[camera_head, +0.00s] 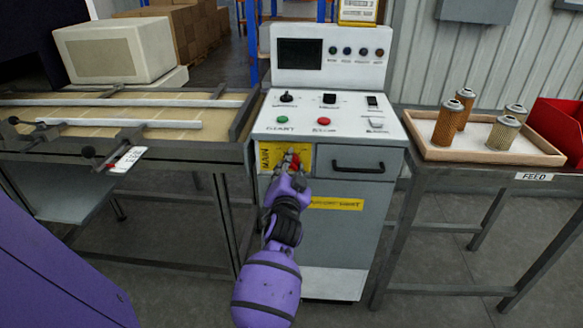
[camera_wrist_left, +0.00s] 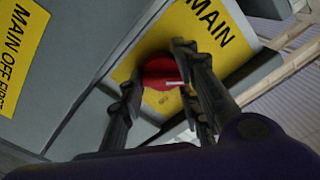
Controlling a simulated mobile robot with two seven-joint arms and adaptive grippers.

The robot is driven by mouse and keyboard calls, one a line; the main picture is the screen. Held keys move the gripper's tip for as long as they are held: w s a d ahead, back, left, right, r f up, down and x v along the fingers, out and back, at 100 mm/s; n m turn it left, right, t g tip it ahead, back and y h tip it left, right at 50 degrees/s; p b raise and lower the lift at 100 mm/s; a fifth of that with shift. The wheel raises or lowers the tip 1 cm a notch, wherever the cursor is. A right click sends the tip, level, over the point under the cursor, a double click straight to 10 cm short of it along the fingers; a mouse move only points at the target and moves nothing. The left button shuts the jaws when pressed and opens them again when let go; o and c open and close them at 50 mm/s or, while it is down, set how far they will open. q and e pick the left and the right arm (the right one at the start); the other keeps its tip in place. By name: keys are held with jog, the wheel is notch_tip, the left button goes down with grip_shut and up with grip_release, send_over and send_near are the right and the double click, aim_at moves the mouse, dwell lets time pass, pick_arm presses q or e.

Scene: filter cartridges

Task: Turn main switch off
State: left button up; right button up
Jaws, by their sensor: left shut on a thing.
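The main switch is a red rotary knob (camera_wrist_left: 160,72) on a yellow plate marked MAIN (camera_wrist_left: 208,24). The knob also shows in the head view (camera_head: 295,162), partly covered by my gripper, on the front of the grey control cabinet (camera_head: 347,218). My left gripper (camera_head: 287,170) is at the knob, and its two fingers (camera_wrist_left: 158,88) stand on either side of it, shut on it. A small white mark shows on the knob in the wrist view, pointing roughly sideways. My right gripper is not in view.
The cabinet top has a green button (camera_head: 282,119), a red button (camera_head: 323,121) and small switches. A drawer handle (camera_head: 358,166) is right of the knob. A frame table (camera_head: 120,150) stands left; a tray (camera_head: 470,152) with several filter cartridges stands right.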

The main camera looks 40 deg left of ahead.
pick_arm(q)
jog(key=shift+d+f, duration=0.25)
jog(key=shift+f, duration=0.15)
jog(key=o, duration=1.1)
jog(key=shift+w, duration=0.1)
jog(key=shift+c, duration=0.2)
jog(key=shift+r, duration=0.1)
jog(key=shift+r, duration=0.1)
jog(key=v, duration=1.2)
jog(key=shift+a, duration=0.1)
